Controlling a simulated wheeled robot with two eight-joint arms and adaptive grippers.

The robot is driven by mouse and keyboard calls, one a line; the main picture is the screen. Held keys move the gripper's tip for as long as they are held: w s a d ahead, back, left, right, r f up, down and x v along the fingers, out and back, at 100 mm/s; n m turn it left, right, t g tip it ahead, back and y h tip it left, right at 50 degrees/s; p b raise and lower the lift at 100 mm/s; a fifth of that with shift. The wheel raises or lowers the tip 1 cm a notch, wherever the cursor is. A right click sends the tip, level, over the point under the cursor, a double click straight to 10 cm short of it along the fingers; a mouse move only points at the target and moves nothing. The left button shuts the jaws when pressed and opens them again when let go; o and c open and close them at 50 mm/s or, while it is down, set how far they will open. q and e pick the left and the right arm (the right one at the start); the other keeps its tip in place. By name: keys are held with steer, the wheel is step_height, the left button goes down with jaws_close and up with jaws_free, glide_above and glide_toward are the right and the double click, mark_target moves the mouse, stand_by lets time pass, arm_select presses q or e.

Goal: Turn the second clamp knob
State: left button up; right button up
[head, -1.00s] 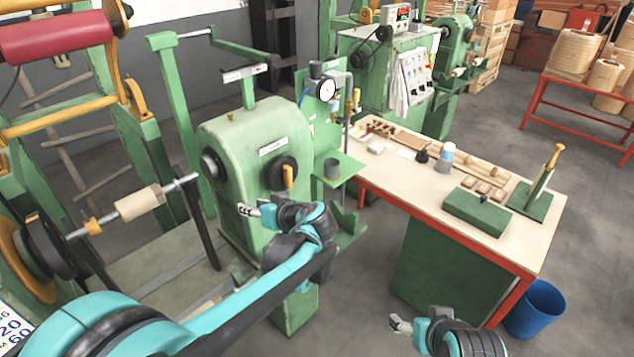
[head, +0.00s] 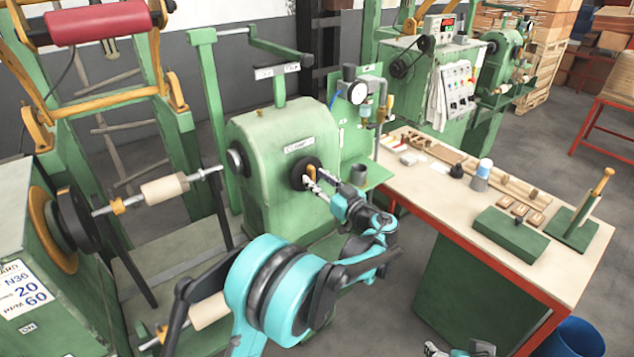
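A green rounded clamp housing (head: 262,128) stands mid-frame in the head view. Its front carries a round black clamp knob (head: 297,177) with a small yellow-orange handle (head: 311,174). My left gripper (head: 310,181) is at this knob, its pale fingers pointing left and up at the handle. The fingers overlap the handle's lower part; whether they grip it is too small to tell. My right gripper (head: 432,349) is at the bottom edge, mostly cut off, well away from the knob.
A shaft with a pale spool (head: 164,189) runs to the housing's left side. A dial gauge (head: 357,92) and a small grey cup (head: 358,174) are right of the housing. A workbench (head: 440,205) with a green block (head: 512,236) stands at right. A blue bin (head: 572,339) stands below it.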

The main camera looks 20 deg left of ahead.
arm_select(q)
steer(key=shift+w+a, duration=0.25)
steer(key=shift+a, duration=0.05)
jaws_close()
